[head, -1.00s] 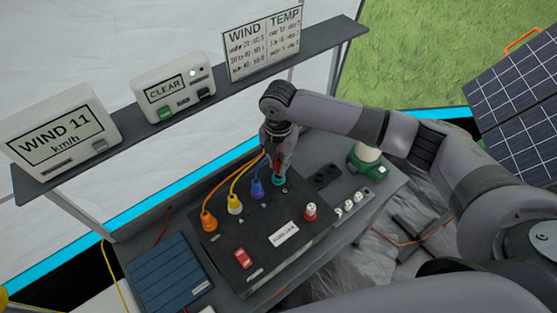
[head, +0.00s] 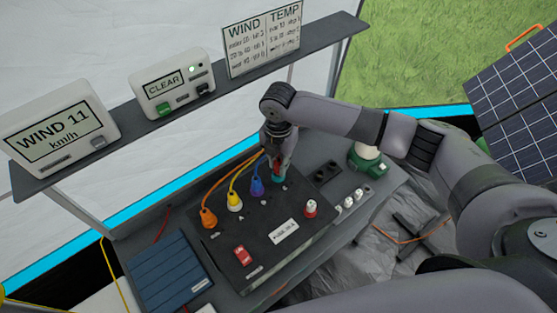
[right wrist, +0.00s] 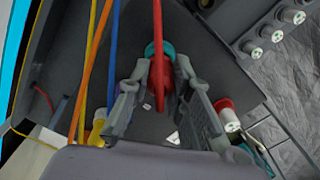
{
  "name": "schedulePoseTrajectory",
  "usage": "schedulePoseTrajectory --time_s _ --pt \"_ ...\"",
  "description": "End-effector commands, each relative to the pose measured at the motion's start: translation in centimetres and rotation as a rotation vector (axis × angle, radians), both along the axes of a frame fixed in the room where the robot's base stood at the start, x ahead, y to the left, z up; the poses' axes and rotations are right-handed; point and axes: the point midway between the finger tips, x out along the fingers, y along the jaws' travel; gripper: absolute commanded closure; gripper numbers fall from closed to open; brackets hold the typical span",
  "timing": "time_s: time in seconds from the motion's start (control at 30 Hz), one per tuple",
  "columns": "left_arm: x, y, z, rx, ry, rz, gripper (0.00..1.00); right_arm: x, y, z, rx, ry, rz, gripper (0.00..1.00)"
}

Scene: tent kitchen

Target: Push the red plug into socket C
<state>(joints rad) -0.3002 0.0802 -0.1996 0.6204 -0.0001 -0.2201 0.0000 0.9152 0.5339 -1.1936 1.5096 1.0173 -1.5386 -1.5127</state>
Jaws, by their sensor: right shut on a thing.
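The red plug (right wrist: 160,88) with its red cable is between the fingers of my right gripper (right wrist: 162,75), which is shut on it. In the right wrist view the plug's front end meets a teal socket ring (right wrist: 158,47). In the head view my right gripper (head: 281,164) is over the dark panel (head: 245,220), at the teal socket (head: 279,178), largely covering plug and socket. How deep the plug sits is hidden. The socket letters are too small to read surely. My left gripper is out of view.
Orange (head: 208,217), yellow (head: 235,202) and blue (head: 257,187) plugs with cables stand in a row left of my gripper.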

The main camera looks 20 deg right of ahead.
Motion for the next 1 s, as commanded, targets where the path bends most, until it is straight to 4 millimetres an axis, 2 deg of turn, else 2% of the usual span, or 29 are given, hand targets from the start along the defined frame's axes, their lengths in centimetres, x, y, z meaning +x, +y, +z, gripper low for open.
schedulePoseTrajectory --time_s 0.7,0.73,1.0 --pt "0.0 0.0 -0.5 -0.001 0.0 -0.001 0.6 0.0 0.0 -1.5 0.0 0.0 0.0 1.0" --pt "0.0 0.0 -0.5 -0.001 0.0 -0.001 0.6 0.0 0.0 -1.5 0.0 0.0 0.0 0.8" --pt "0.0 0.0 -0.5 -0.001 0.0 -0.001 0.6 0.0 0.0 -1.5 0.0 0.0 0.0 0.62"
